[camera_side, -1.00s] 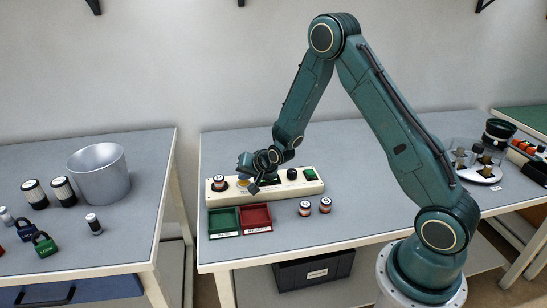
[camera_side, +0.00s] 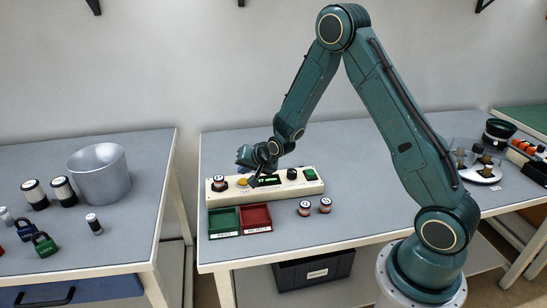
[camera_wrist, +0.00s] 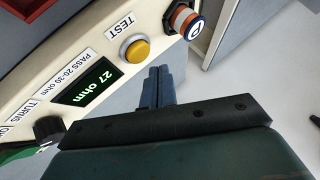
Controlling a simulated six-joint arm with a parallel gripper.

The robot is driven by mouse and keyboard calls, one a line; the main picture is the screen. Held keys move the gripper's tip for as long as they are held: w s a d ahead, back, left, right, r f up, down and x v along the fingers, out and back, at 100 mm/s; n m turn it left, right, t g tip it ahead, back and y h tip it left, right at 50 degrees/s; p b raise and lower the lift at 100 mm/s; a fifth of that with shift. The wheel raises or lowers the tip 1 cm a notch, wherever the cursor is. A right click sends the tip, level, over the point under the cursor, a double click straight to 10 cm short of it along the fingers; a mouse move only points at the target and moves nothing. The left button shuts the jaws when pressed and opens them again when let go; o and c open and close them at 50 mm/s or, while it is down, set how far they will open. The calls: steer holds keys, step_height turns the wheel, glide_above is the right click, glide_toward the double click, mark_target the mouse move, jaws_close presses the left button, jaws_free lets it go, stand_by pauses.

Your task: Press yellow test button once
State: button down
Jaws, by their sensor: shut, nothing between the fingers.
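The yellow test button (camera_wrist: 135,48) sits beside the TEST label on a cream tester panel (camera_wrist: 95,32). It also shows in the side view (camera_side: 242,182), close to my gripper. My gripper (camera_wrist: 159,72) is shut and empty, its fingertips beside the button in the wrist view and not covering it. In the side view my gripper (camera_side: 253,184) is just above the panel, and I see no contact with the button. The display (camera_wrist: 86,82) reads 27 ohm in green, by a label saying PASS 20-30 ohm.
A banded coil (camera_wrist: 184,20) stands at the panel's end near the button. A black knob (camera_wrist: 48,129) is past the display. Green (camera_side: 224,220) and red (camera_side: 256,216) trays lie in front, with two coils (camera_side: 315,207) to their right.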

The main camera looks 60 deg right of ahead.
steer(key=shift+r, duration=2.05)
steer(key=shift+a+r, duration=0.1)
steer(key=shift+r, duration=0.15)
steer(key=s+a+r+n+g, duration=0.1)
steer(key=s+a+r+n, duration=0.25)
steer(key=s+r, duration=0.4)
steer(key=s+a+r+n+g, duration=0.1)
steer(key=s+a+r+n, duration=0.1)
steer(key=s+a+r, duration=0.4)
steer(key=s+r+n, duration=0.2)
steer(key=s, duration=0.8)
steer(key=s+a+r+n+g+y, duration=0.1)
steer(key=s+r+n, duration=0.2)
steer(key=s, duration=0.8)
steer(key=shift+r, duration=0.35)
